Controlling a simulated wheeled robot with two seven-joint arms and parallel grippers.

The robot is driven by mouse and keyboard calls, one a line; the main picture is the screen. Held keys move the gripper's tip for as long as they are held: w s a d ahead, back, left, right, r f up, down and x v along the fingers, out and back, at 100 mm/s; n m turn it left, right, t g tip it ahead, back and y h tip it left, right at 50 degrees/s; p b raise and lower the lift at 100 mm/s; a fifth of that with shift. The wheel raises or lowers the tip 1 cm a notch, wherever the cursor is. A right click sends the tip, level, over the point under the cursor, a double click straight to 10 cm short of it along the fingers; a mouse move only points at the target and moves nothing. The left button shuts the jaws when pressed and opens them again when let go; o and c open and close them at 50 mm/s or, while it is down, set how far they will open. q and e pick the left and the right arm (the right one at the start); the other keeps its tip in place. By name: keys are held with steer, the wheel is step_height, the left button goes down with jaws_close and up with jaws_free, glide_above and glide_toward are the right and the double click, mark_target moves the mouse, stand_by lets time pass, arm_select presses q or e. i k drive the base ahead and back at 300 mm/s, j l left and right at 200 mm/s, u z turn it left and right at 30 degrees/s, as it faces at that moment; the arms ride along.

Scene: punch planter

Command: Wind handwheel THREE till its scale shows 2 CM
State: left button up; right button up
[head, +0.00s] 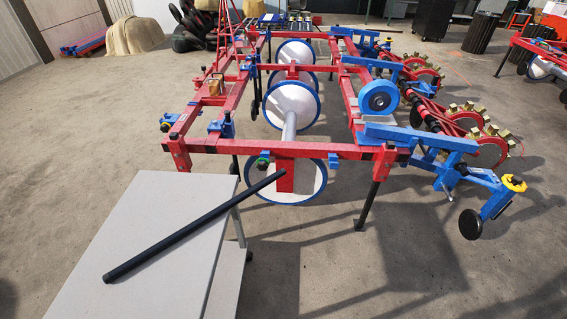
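The red and blue punch planter (345,152) stands in front of me on thin legs. A yellow handwheel (514,182) sits on top of a blue upright at its near right corner. No number label or centimetre scale can be read from here, so I cannot tell which handwheel is THREE. Neither of my grippers is in view.
A grey table (150,215) stands at the near left, with a long black bar (190,230) lying across it and reaching past its right edge. The concrete floor (400,270) is clear to the near right. Bins (480,32) stand far back right.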

mark_target(513, 185)
steer(key=z, duration=1.7)
